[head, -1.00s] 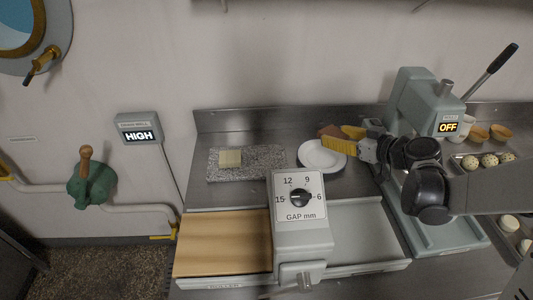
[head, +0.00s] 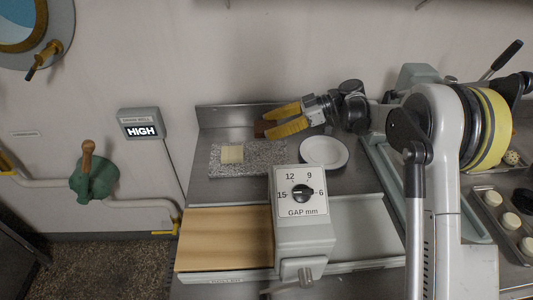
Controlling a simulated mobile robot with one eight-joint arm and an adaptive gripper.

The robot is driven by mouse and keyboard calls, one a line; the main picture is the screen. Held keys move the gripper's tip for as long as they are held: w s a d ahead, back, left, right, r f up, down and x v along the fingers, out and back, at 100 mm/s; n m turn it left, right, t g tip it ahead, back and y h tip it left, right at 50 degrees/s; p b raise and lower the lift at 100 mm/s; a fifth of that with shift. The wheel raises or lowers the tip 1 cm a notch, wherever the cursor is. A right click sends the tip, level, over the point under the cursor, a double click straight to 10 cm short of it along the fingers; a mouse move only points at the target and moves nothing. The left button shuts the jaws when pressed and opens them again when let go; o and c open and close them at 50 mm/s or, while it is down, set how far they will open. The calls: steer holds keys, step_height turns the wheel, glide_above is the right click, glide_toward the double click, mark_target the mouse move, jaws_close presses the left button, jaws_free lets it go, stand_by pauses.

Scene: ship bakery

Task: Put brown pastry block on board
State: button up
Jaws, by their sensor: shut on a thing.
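The brown pastry block (head: 260,128) shows at the tips of my gripper (head: 267,125), partly hidden by the yellow fingers. My gripper is shut on it and holds it above the back right part of the speckled stone board (head: 262,168), near the wall; I cannot tell the exact height. A pale cream block (head: 232,153) lies on the left part of this board. A wooden board (head: 223,240) forms the left bed of the roller machine at the front and is bare.
A white plate (head: 323,151) stands empty to the right of the stone board. The roller machine's gap dial box (head: 301,200) rises in front. A tray with round dough pieces (head: 500,210) is at the right. The right half of the stone board is free.

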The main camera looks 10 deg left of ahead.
mark_target(270, 155)
step_height(270, 155, down, 10)
steer(key=b, duration=0.4)
steer(key=shift+r, duration=0.2)
steer(key=shift+f, duration=0.1)
steer(key=o, duration=1.2)
steer(key=p+v, duration=0.1)
steer(key=v, duration=0.2)
steer(key=p+v, duration=0.2)
steer(key=v, duration=0.2)
steer(key=s+p+v, duration=0.1)
steer(key=v, duration=0.2)
steer(key=shift+w+d, duration=0.15)
steer(key=shift+d, duration=0.35)
